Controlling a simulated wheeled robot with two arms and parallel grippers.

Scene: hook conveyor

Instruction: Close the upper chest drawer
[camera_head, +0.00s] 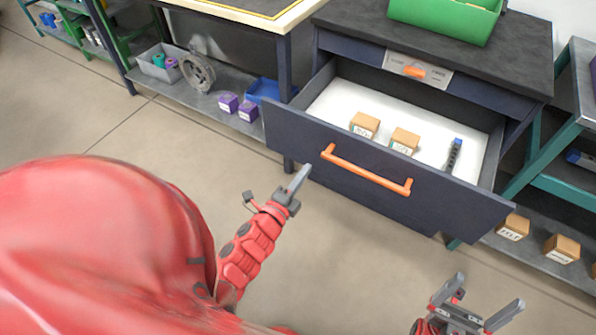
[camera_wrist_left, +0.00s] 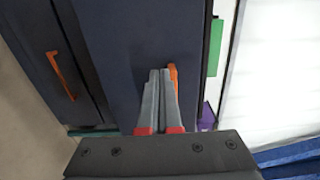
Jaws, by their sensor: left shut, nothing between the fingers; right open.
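The chest's open drawer (camera_head: 232,108) has a dark blue front, a white inside and an orange handle (camera_head: 365,171). It is pulled well out under the dark chest top. Two small cardboard boxes and a dark, blue-tipped item lie in it. My left gripper (camera_head: 300,178) is shut and empty, in front of the drawer front, left of and below the handle. In the left wrist view its fingers (camera_wrist_left: 160,75) point at a dark blue panel, with an orange piece partly hidden behind them; contact cannot be told. My right gripper (camera_head: 478,305) is open and empty, low right.
A green bin (camera_head: 447,18) stands on the chest top (camera_head: 350,22). A workbench shelf at left holds a grey bin (camera_head: 158,66), a grey wheel-like part and purple boxes. Several cardboard boxes (camera_head: 513,228) sit on a low shelf at right. The floor before the drawer is clear.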

